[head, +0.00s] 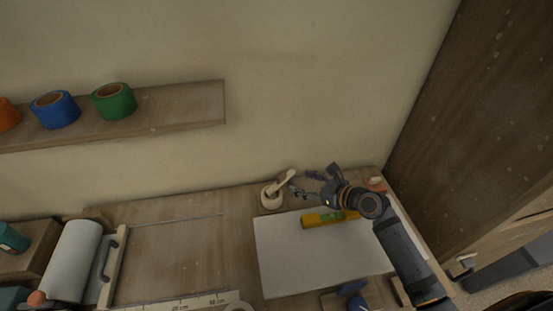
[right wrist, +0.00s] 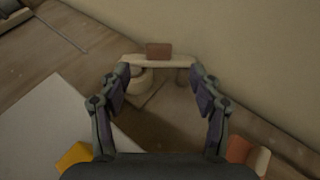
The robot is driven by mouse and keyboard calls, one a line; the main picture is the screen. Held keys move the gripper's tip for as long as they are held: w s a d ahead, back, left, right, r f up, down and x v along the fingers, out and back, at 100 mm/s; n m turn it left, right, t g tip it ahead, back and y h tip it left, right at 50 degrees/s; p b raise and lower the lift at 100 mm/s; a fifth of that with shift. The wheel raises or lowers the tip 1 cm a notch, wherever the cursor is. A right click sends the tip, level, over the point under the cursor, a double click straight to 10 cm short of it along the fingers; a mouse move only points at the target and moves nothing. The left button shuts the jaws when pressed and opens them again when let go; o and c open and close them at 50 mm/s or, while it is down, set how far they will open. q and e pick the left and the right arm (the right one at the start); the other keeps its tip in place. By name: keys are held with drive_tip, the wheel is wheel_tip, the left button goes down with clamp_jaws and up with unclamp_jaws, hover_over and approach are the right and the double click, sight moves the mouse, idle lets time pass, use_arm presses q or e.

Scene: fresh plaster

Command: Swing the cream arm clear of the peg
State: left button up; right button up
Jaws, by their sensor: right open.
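The cream arm (head: 281,184) is a pale bar on a round cream hub (head: 267,197) at the back of the bench, left of my right gripper. In the right wrist view the cream arm (right wrist: 172,62) lies crosswise ahead of the fingertips, with a brown block (right wrist: 158,50) at its middle. The hub (right wrist: 143,83) shows under its left part; a small dark shape under its right end may be the peg, but I cannot tell. My right gripper (head: 315,181) is open and empty, its fingers (right wrist: 160,80) spread short of the arm. My left gripper is not in view.
A white sheet (head: 285,255) and a yellow level (head: 322,219) lie below my right gripper. A reddish block (head: 376,184) sits at the right back corner. A wooden cabinet side (head: 480,120) rises at right. The bench's left-middle (head: 175,260) is clear.

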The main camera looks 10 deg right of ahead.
sight(283, 176)
drive_tip(key=x, duration=0.5)
drive_tip(key=shift+a+r, duration=0.2)
drive_tip(key=shift+a, duration=0.1)
drive_tip(key=x, duration=0.4)
drive_tip(key=shift+w+f, duration=0.15)
drive_tip(key=shift+w, duration=0.05)
drive_tip(key=shift+a, duration=0.1)
drive_tip(key=shift+w+f, duration=0.1)
drive_tip(key=shift+c, duration=0.8)
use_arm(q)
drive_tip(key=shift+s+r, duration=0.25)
use_arm(e)
clamp_jaws()
